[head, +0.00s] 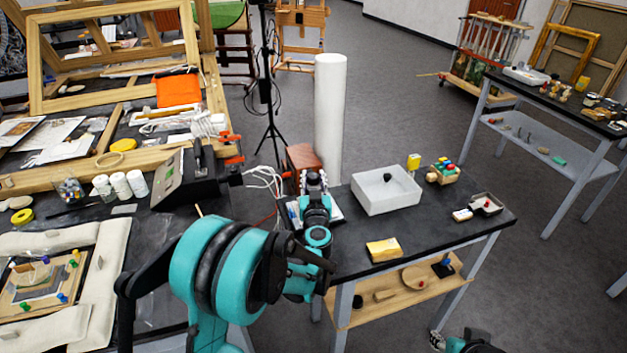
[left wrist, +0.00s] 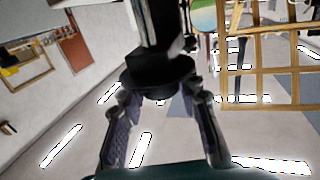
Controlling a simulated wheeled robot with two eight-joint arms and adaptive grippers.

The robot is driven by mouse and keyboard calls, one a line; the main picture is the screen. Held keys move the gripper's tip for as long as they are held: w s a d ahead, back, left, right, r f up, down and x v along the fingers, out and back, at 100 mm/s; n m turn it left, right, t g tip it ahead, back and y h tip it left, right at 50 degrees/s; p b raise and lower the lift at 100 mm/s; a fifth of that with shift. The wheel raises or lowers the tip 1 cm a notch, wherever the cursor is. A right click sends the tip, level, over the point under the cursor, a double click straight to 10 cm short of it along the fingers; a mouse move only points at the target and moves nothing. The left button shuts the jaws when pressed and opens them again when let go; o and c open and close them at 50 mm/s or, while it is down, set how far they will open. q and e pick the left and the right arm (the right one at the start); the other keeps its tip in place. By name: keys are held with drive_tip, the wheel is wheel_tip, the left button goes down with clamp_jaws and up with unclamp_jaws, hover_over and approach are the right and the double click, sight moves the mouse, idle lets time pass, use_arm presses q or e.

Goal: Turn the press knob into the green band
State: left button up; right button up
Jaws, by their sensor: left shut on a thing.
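My left arm reaches forward in the head view. Its gripper (head: 314,180) is over the left end of the right-hand black-topped table. In the left wrist view, the fingers (left wrist: 160,100) stand on both sides of a round black knob (left wrist: 158,76) on a dark post and are shut on it. In the head view my gripper and wrist cover the knob and most of the press. A pale plate edge (head: 337,213) shows beside the wrist. I cannot make out the green band or a pointer. My right gripper (head: 437,341) is low at the bottom edge, its jaw state unclear.
A white bin (head: 386,192), a yellow block (head: 383,250) and a small tray (head: 487,203) stand on the same table. A tall white cylinder (head: 329,115) and a reddish-brown box (head: 304,157) are behind. A black box (head: 205,180) stands on the cluttered left table.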

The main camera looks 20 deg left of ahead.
use_arm(q)
drive_tip(key=m+h, duration=0.1)
drive_tip(key=h, duration=0.1)
drive_tip(key=m+h, duration=0.3)
drive_tip(key=h, duration=0.1)
drive_tip(key=shift+a+t+h, duration=0.25)
drive_tip(key=shift+t+h, duration=0.15)
drive_tip(key=shift+d+m+g+h+b, duration=0.1)
drive_tip(key=shift+m+g+h+b, duration=0.35)
drive_tip(key=shift+m+h, duration=1.8)
drive_tip(key=shift+g+h, duration=0.25)
drive_tip(key=shift+h, duration=0.4)
drive_tip(key=o, duration=1.2)
drive_tip(key=shift+w, duration=0.1)
drive_tip(key=v, duration=1.2)
